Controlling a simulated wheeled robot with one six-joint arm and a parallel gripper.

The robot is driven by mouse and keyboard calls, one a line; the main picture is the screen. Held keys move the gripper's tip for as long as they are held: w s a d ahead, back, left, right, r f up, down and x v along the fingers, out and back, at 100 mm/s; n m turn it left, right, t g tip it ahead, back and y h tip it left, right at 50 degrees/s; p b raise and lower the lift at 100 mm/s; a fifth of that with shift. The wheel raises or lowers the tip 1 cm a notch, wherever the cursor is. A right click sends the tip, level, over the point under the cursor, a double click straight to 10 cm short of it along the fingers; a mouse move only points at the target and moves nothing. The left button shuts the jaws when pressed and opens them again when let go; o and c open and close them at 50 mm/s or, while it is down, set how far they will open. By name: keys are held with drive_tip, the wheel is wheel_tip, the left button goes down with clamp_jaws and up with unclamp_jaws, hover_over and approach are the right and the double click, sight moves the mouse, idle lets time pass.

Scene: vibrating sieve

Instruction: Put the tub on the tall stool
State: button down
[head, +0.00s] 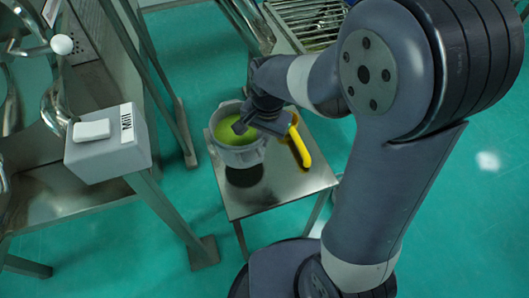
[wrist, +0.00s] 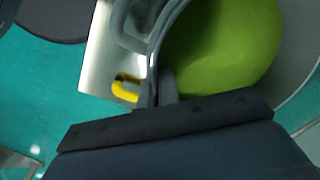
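The tub (head: 228,157) is a grey round container with bright green contents. It is upright, over the left part of a square steel-topped stool (head: 285,187). A dark patch shows on the stool top below it; I cannot tell for sure whether the tub touches the top. My gripper (head: 246,119) is at the tub's upper right rim. In the wrist view its fingers (wrist: 155,92) look closed on the tub's rim, with the tub wall (wrist: 158,45) and green contents beside them. The fingertips are partly hidden in the head view.
A yellow curved handle (head: 300,147) shows at the stool's right side. A grey box marked "Mill" (head: 108,143) on a steel frame stands at the left. A steel slatted rack (head: 312,20) is at the back.

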drive_tip(key=shift+f+b, duration=0.6)
drive_tip(key=shift+f, duration=2.35)
drive_tip(key=shift+f, duration=0.2)
drive_tip(key=c, duration=1.7)
unclamp_jaws()
drive_tip(key=r+p, duration=0.1)
drive_tip(key=r, duration=0.3)
drive_tip(key=r+p, duration=0.1)
drive_tip(key=r, duration=0.7)
drive_tip(key=shift+s+d+r+p, duration=0.15)
drive_tip(key=shift+s+d+p, duration=0.05)
drive_tip(key=shift+d+p, duration=0.2)
